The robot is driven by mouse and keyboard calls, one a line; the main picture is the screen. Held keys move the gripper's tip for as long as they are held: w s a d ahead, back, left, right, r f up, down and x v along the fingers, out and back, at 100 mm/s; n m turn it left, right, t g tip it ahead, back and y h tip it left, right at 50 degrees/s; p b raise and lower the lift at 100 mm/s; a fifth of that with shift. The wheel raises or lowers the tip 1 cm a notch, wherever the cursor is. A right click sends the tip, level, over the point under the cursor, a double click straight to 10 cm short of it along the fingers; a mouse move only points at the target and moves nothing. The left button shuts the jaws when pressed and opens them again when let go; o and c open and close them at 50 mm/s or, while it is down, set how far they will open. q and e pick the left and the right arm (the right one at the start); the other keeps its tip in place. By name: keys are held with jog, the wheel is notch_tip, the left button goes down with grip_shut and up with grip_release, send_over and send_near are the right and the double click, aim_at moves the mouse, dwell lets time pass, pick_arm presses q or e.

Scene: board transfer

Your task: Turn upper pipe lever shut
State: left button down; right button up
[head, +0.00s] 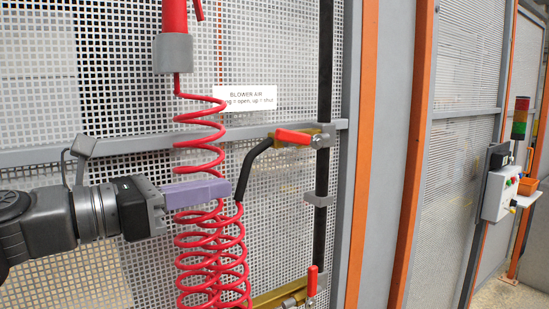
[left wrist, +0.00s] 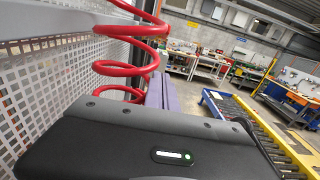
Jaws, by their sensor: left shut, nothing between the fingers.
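The upper pipe lever (head: 293,136) is a red handle on a valve on the dark vertical pipe (head: 323,90). It points left, nearly level along the pipe's side branch. A black hose (head: 254,163) bends down from that branch. A lower red lever (head: 312,281) points up on the same pipe. My left gripper (head: 229,189) has lilac fingers, shut and empty, below and left of the upper lever and apart from it. Its fingers (left wrist: 161,92) also show in the left wrist view, partly hidden by the gripper body. My right gripper is in neither view.
A red coiled air hose (head: 205,245) hangs right around my left fingers; contact is unclear. Its coils (left wrist: 130,68) also show in the left wrist view. An orange post (head: 357,150) stands right of the pipe.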

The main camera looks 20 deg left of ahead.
aim_at(276, 138)
pick_arm(q)
jog(key=shift+d, duration=0.1)
jog(key=w+d+r+p, duration=0.3)
jog(key=w+d+r, duration=0.1)
jog(key=w+d, duration=0.3)
jog(key=shift+w, duration=0.75)
notch_tip(276, 138, up, 3)
jog(key=p, duration=0.3)
jog(key=shift+f+p, duration=0.15)
jog(key=shift+p, duration=0.2)
jog(key=shift+f, duration=0.2)
